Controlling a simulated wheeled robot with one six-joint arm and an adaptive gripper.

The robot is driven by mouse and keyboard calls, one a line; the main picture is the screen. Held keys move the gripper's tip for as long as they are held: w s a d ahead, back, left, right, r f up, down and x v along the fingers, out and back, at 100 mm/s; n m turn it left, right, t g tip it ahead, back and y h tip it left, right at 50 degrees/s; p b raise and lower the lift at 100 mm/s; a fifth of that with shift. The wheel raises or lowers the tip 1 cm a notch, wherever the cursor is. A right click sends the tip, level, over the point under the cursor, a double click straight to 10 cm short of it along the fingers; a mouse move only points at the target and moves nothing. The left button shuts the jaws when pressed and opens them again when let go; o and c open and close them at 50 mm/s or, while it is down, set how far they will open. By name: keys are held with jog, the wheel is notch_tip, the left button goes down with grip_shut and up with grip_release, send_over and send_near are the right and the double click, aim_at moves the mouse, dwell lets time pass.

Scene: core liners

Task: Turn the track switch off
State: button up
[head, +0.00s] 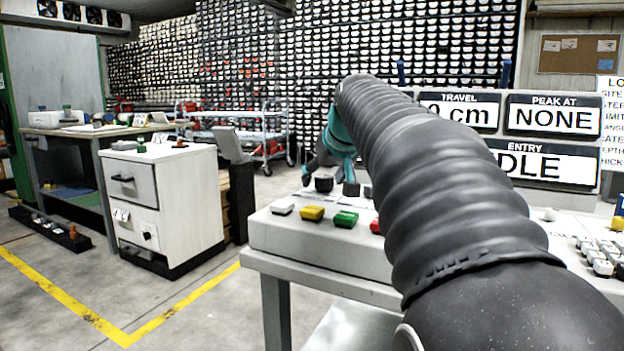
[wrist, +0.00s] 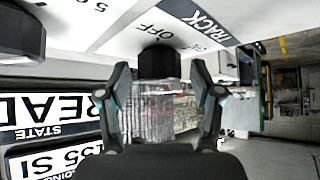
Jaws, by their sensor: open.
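The track switch is a black rotary knob (wrist: 158,62) on a pale panel in the wrist view. A dark label reading TRACK (wrist: 207,24) and the word OFF stand beside it. My gripper (wrist: 161,72) is open, with one finger on each side of the knob in the picture; I cannot tell whether they touch it. The way the knob points cannot be made out. In the head view my teal gripper (head: 338,160) is over the console's far side, partly hidden by my dark ribbed arm. A black knob (head: 323,184) shows just below it.
A second black knob (wrist: 20,30) is at the left of the wrist view. On the console (head: 285,232), yellow (head: 312,213), green (head: 346,219) and red buttons line the front edge. Display boards (head: 550,115) stand behind. Open floor lies to the left.

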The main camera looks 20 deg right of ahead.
jog(key=shift+w+f, duration=0.1)
jog(key=c, duration=1.1)
jog(key=shift+c, duration=0.2)
jog(key=shift+n, duration=0.3)
jog(key=n+y+p, duration=0.1)
jog(key=n+y, duration=0.2)
jog(key=shift+d+n, duration=0.1)
jog(key=shift+n, duration=0.2)
jog(key=n+g+y+p, duration=0.1)
jog(key=n+y+p, duration=0.1)
jog(key=n+y, duration=0.1)
jog(key=shift+n+g, duration=0.4)
jog(key=shift+n, duration=0.4)
jog(key=n+g+y+p, duration=0.1)
jog(key=n+p, duration=0.1)
jog(key=n+g+y+p, duration=0.2)
jog(key=n, duration=0.1)
jog(key=shift+r+p, duration=0.2)
jog(key=shift+p, duration=0.15)
jog(key=shift+f+n+g+y+p, duration=0.2)
jog(key=shift+n+g+y+p, duration=0.3)
jog(key=shift+n+g+p, duration=0.85)
jog(key=shift+n+g+b, duration=0.25)
jog(key=shift+n+b, duration=0.1)
jog(key=shift+n, duration=0.5)
